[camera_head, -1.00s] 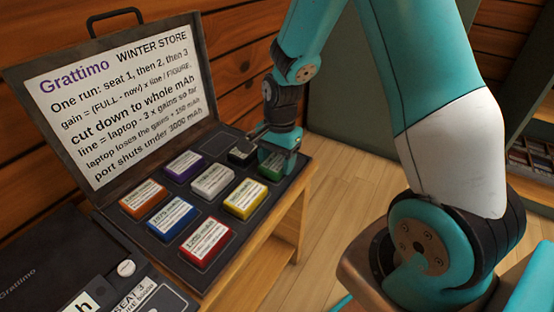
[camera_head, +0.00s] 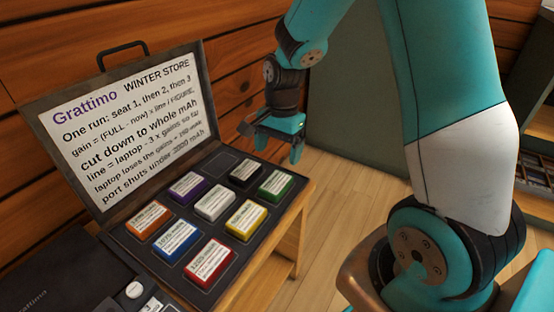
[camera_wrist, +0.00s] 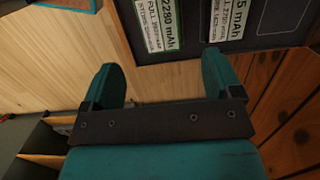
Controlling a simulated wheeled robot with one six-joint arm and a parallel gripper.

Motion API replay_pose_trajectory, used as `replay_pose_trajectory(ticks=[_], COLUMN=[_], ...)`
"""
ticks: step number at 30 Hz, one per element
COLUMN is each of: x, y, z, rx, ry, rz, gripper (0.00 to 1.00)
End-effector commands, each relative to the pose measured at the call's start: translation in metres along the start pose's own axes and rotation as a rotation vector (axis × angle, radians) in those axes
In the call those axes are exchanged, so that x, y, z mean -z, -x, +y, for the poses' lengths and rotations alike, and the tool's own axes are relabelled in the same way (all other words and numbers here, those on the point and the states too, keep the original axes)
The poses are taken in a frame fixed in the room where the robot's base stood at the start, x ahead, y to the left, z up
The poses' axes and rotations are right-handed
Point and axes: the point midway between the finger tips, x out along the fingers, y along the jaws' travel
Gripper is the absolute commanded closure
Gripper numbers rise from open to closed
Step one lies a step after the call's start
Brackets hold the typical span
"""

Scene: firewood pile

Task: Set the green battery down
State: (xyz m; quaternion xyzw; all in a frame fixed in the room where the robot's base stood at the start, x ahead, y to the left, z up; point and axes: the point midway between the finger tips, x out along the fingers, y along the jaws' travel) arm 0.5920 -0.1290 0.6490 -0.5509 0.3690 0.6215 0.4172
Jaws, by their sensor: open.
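The green battery (camera_head: 276,185) lies label up in a recess at the right edge of the open case's tray (camera_head: 262,225). A green-edged battery at the top of the wrist view (camera_wrist: 157,24) looks like the same one. My gripper (camera_head: 270,141) is open and empty, raised above and beyond the battery, not touching it. Its two fingers show apart in the wrist view (camera_wrist: 162,70), with only wood planks between them.
Black (camera_head: 245,172), purple (camera_head: 188,188), white (camera_head: 215,202), yellow (camera_head: 245,219), orange (camera_head: 148,219), blue (camera_head: 176,237) and red (camera_head: 210,262) batteries fill other recesses. One far recess (camera_head: 222,163) is empty. The lid (camera_head: 125,130) stands open behind. Open floor lies to the right.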

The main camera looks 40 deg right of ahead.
Motion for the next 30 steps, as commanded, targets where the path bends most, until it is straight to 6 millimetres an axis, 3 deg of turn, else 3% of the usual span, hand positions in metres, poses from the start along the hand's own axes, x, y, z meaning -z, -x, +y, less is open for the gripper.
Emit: replay_pose_trajectory(ticks=[1,5,8,11,14,18,21,25,30], x=[0.0,-0.001,-0.018,-0.063,-0.125,-0.199,-0.231,-0.249,-0.251], y=[0.011,0.022,0.035,0.058,0.085,0.108,0.116,0.119,0.119], z=[0.0,0.0,-0.001,0.003,0.021,0.062,0.089,0.11,0.113], rx=[0.001,0.001,0.017,0.06,0.121,0.206,0.254,0.288,0.293], ry=[0.0,0.004,0.101,0.375,0.768,1.3,1.578,1.77,1.803], rz=[0.0,0.0,-0.005,-0.018,-0.031,-0.04,-0.036,-0.033,-0.033], gripper=[0.15,0.15,0.15,0.15,0.15,0.15,0.15,0.15,0.15])
